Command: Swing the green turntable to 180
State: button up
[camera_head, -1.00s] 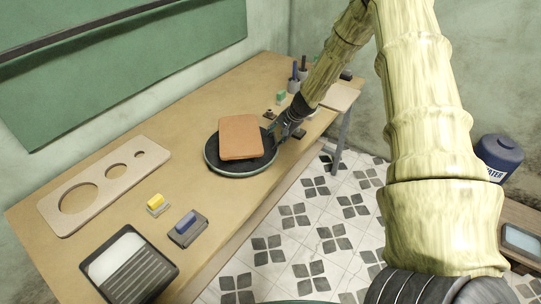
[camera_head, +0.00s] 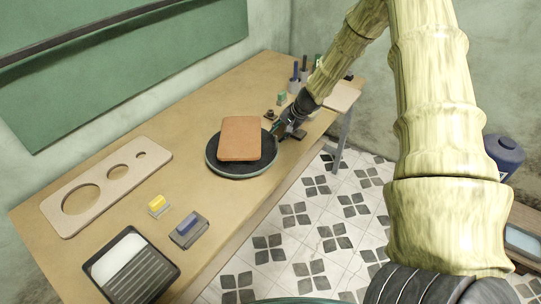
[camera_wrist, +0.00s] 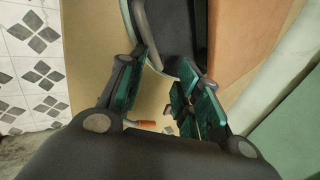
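The turntable (camera_head: 212,164) is a dark round disc with a thin greenish rim, lying on the wooden table. A brown, slightly curved board (camera_head: 240,140) lies flat on it. My gripper (camera_head: 277,130) is at the disc's right edge, low over the table. In the wrist view, the disc (camera_wrist: 172,25) and the board (camera_wrist: 240,30) show at the top. My gripper's teal-padded fingers (camera_wrist: 165,68) stand apart, with the disc's dark rim between or against their tips. Bare tabletop shows in the gap. Firm contact cannot be told.
Pen holders (camera_head: 294,85) and a green block (camera_head: 281,97) stand behind my gripper. A blue barrel (camera_head: 503,150) is at right.

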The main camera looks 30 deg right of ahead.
jog(key=p+v, duration=0.1)
jog(key=v, duration=0.2)
jog(key=shift+s, duration=0.2)
jog(key=shift+a, duration=0.1)
dwell(0.5)
